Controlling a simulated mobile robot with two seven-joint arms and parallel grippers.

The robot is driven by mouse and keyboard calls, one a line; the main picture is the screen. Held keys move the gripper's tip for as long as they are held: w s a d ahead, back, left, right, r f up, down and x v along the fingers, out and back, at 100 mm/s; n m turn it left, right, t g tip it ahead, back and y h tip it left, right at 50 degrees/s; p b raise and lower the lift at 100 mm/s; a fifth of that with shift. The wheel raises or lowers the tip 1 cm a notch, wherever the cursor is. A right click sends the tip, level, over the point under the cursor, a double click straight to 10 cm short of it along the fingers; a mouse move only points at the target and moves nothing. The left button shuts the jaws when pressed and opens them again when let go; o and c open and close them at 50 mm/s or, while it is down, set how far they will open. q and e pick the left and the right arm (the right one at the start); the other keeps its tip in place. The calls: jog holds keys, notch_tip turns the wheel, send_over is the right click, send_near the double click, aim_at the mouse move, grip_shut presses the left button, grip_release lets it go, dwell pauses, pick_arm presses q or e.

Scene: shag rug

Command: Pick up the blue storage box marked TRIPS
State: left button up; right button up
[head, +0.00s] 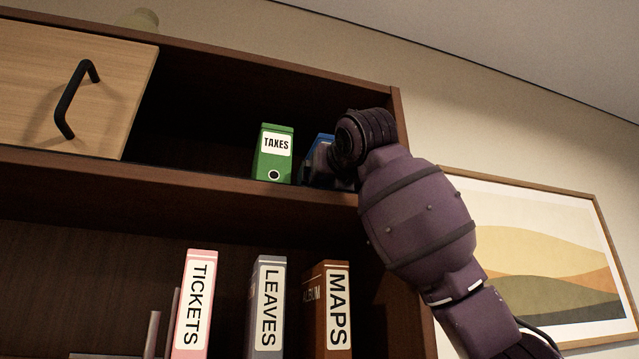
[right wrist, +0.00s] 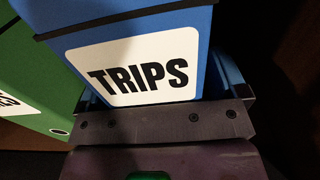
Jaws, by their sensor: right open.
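The blue storage box marked TRIPS (right wrist: 190,32) fills the upper middle of the right wrist view, its white label facing me. In the head view only a blue part of the box (head: 320,141) shows on the upper shelf, right of the green TAXES box; my right wrist hides much of it. My right gripper (right wrist: 160,90) is open, with its palm close in front of the box and a finger at each side of it. The fingertips are hidden, and I cannot tell whether the fingers touch the box. My left gripper is not in view.
The green TAXES box (head: 273,155) stands close to the left of the blue box. The cabinet's side wall (head: 402,125) is to the right. Pink TICKETS (head: 195,305), grey LEAVES (head: 268,305) and brown MAPS (head: 328,308) boxes stand on the shelf below.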

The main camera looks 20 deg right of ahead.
jog(key=shift+s, duration=0.1)
jog(key=shift+c, duration=0.6)
jog(key=shift+r, duration=0.1)
jog(key=c, duration=1.1)
jog(key=shift+c, duration=0.2)
